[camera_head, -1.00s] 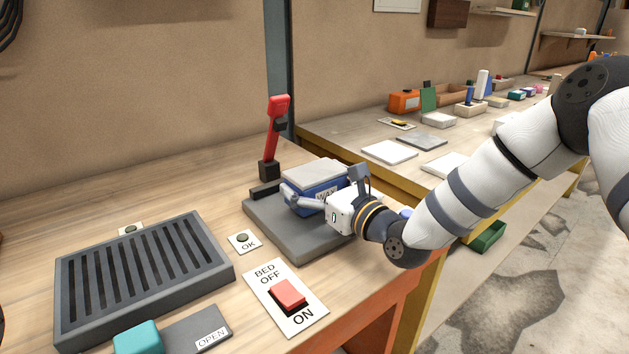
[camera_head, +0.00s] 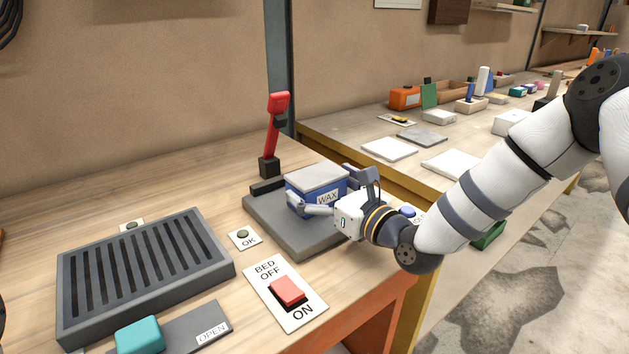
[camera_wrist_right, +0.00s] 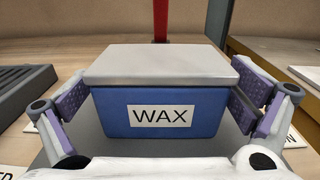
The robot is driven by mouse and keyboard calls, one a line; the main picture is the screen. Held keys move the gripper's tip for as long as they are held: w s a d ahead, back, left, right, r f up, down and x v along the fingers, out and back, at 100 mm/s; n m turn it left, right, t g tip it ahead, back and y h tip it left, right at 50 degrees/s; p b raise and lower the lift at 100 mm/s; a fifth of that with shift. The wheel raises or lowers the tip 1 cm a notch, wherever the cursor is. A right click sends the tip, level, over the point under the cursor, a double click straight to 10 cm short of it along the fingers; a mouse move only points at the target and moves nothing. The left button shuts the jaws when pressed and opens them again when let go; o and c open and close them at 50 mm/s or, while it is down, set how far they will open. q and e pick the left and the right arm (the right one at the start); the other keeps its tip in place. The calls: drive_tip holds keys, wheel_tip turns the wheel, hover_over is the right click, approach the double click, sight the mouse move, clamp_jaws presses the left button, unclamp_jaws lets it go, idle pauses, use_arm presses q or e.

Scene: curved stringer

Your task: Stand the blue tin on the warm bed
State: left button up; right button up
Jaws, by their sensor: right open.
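The blue tin (camera_head: 305,202), with a pale grey lid and a WAX label, stands upright on the dark grey plate of the warm bed (camera_head: 290,232). In the right wrist view the tin (camera_wrist_right: 205,125) fills the middle, its label facing the camera. My right gripper (camera_head: 322,187) is open, with one finger on each side of the tin. In the wrist view a narrow gap shows between each finger pad and the tin. The tin's far side and most of its base edge are hidden. My left gripper is not in view.
A red lever (camera_head: 272,135) stands behind the bed. A BED OFF/ON switch (camera_head: 288,291) and an OK button (camera_head: 243,239) lie in front and left. A slotted grey tray (camera_head: 145,270) and teal block (camera_head: 140,335) are farther left. A second bench (camera_head: 345,135) stands at right.

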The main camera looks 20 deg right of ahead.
drive_tip(key=v, duration=0.3)
drive_tip(key=p+v, duration=0.1)
drive_tip(key=v, duration=0.6)
drive_tip(key=shift+r, duration=0.35)
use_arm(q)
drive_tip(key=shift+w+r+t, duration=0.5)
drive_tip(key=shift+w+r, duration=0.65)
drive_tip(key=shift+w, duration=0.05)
use_arm(e)
drive_tip(key=shift+f, duration=0.1)
